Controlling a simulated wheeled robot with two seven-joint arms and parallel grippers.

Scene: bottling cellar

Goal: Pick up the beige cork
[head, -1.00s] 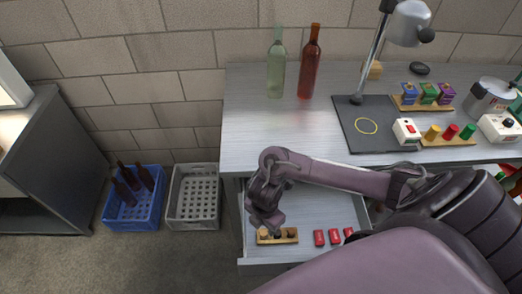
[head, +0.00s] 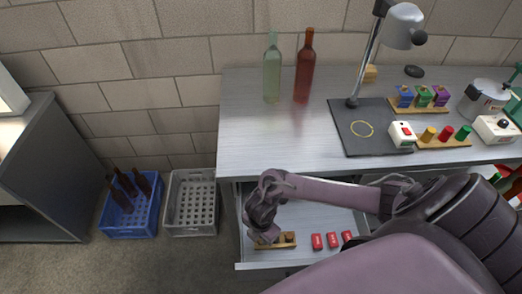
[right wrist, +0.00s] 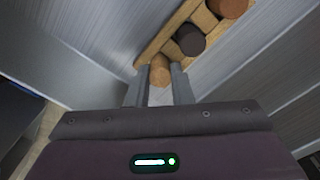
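A beige cork (right wrist: 160,70) stands in a small wooden rack (head: 284,245) in the open drawer, at the end of a row with a dark cork (right wrist: 189,40) and a brown cork (right wrist: 228,6). My right gripper (head: 266,235) is low over the left end of the rack and hides the beige cork in the head view. In the right wrist view its two fingers (right wrist: 161,76) are apart, one to each side of the beige cork at their tips, with narrow gaps showing. My left gripper is not in view.
The open drawer (head: 252,265) also holds several red blocks (head: 332,240) right of the rack. Its walls stand close to the gripper. Bottles (head: 303,68) and a lamp (head: 404,26) stand on the bench above. Blue (head: 134,228) and grey crates (head: 190,222) are on the floor.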

